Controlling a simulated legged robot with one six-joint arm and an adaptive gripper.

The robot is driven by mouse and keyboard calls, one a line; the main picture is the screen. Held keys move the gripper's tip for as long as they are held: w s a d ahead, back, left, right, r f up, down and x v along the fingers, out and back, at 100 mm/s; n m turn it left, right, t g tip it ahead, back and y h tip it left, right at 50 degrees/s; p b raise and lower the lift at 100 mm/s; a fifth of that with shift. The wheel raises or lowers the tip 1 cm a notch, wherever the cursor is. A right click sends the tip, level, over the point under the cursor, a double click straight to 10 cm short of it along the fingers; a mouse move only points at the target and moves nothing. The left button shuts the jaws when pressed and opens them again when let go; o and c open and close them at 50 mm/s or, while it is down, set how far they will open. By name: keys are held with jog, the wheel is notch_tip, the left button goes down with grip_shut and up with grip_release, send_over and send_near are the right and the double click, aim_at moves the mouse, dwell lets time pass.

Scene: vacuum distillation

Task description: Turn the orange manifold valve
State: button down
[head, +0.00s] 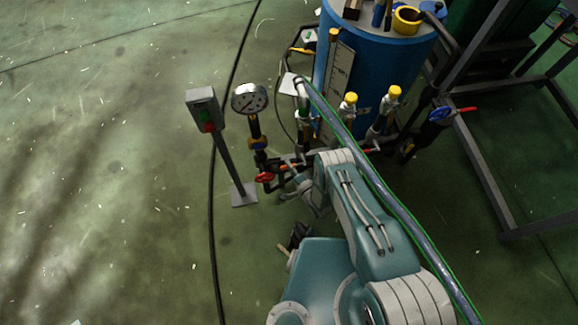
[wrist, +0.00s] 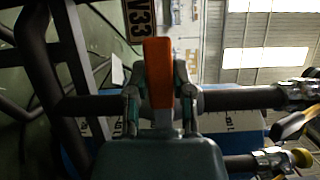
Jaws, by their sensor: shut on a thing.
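The orange manifold valve handle (wrist: 158,65) stands upright in the middle of the wrist view, in front of a dark horizontal pipe (wrist: 240,100). My gripper (wrist: 159,95) has one finger on each side of the handle and is shut on it. In the head view, my gripper (head: 288,176) reaches the low pipework left of the blue tank, and a small bit of orange (head: 284,167) shows at its tip. Most of the handle is hidden there by my gripper and arm.
The blue tank (head: 365,65) stands behind the pipework. A pressure gauge (head: 249,98), a red valve handle (head: 264,177) and a switch box on a post (head: 204,108) are to the left. A hose (head: 385,195) runs beside my arm. The floor at left is mostly open, with a dark cable.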

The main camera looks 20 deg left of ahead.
jog(key=shift+w+d, duration=0.1)
jog(key=shift+w, duration=0.15)
jog(key=shift+c, duration=2.4)
grip_release()
jog(key=shift+s, duration=0.15)
jog(key=shift+s+d, duration=0.15)
jog(key=shift+d, duration=0.1)
jog(key=v, duration=1.1)
jog(key=shift+s+d+f, duration=0.1)
jog(key=shift+d, duration=0.05)
